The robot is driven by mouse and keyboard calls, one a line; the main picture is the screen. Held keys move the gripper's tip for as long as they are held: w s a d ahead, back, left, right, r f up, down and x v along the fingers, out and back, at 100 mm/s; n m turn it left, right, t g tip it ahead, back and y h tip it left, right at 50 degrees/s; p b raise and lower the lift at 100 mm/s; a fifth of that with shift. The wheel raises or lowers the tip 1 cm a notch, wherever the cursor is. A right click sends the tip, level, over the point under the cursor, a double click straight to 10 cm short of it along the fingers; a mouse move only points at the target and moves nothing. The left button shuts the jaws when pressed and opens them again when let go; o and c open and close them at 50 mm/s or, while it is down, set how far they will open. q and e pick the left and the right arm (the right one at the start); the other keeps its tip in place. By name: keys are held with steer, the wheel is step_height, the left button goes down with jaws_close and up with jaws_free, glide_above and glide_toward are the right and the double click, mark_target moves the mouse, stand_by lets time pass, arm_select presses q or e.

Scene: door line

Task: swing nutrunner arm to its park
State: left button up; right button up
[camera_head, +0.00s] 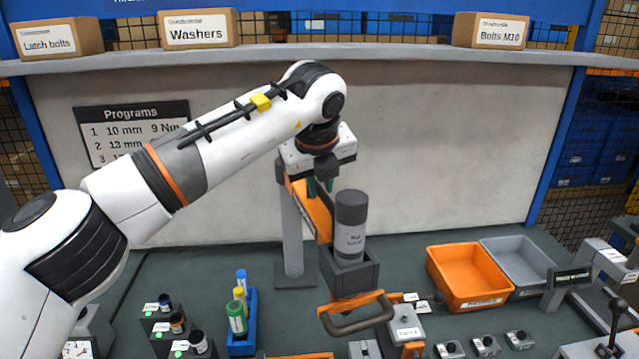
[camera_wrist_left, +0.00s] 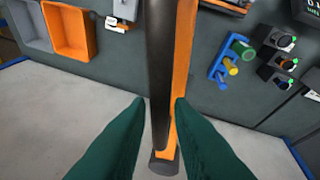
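An orange arm (camera_head: 312,212) reaches forward from a grey post (camera_head: 292,235) on the bench. A grey labelled cylinder (camera_head: 350,225) stands upright in a dark square holder (camera_head: 350,277) beside it. My left gripper (camera_head: 320,187) is over the orange arm, pointing down, its green fingers apart. In the left wrist view, a long dark bar (camera_wrist_left: 159,70) runs between the fingertips (camera_wrist_left: 160,102), with the orange arm (camera_wrist_left: 184,60) behind it. Small gaps show beside the bar; I cannot tell whether a finger touches it. My right gripper is not in view.
An orange bin (camera_head: 468,276) and a grey bin (camera_head: 517,262) stand at the right. A blue rack (camera_head: 243,330) with coloured bottles is at front left. A grey curved handle (camera_head: 358,326) is at front centre. A shelf (camera_head: 370,55) with boxes runs overhead.

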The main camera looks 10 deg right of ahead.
arm_select(q)
steer(key=shift+o, duration=1.4)
steer(key=shift+r, duration=0.1)
steer(key=b+v, duration=0.2)
steer(key=v, duration=0.9)
steer(key=shift+s+r, duration=0.15)
steer(key=shift+r, duration=0.2)
steer(key=shift+a, duration=0.1)
